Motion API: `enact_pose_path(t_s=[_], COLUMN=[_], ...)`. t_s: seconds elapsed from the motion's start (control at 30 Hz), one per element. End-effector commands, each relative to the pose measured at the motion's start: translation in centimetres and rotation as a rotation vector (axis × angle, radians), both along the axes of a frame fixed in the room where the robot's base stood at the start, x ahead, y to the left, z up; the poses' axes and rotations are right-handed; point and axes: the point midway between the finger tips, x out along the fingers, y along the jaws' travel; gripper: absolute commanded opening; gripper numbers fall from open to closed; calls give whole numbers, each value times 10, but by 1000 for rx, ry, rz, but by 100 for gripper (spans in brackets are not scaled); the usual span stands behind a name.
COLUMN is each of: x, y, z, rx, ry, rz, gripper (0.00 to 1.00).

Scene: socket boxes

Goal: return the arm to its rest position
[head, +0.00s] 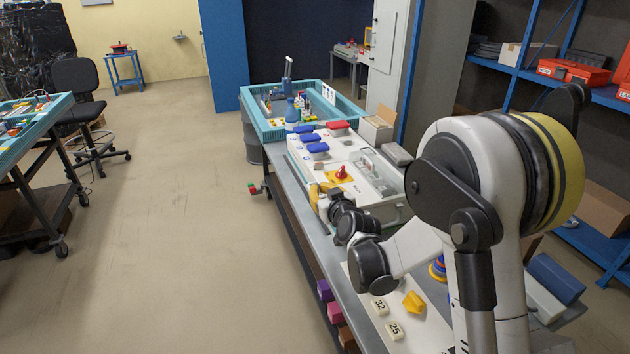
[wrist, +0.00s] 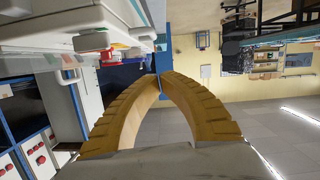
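My gripper (head: 315,194) is beside the near left edge of the white socket box (head: 377,196), at the bench's left side. Its yellow fingers curve together in the wrist view (wrist: 161,77), with the tips meeting and nothing visible between them. My arm is bent and reaches forward over the bench from the lower right of the head view. I cannot tell whether the gripper touches the box.
A yellow block (head: 413,302) lies near my arm. Open floor (head: 180,230) is to the left.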

Motion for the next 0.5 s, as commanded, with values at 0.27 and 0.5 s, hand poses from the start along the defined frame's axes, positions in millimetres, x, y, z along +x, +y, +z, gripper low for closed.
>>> enact_pose_path(t_s=[0.27, 0.5], x=[-36, -125], y=[-17, -54], z=[36, 81], rx=[-2, -10], ry=[83, 275], rz=[-5, -49], gripper=[0, 0])
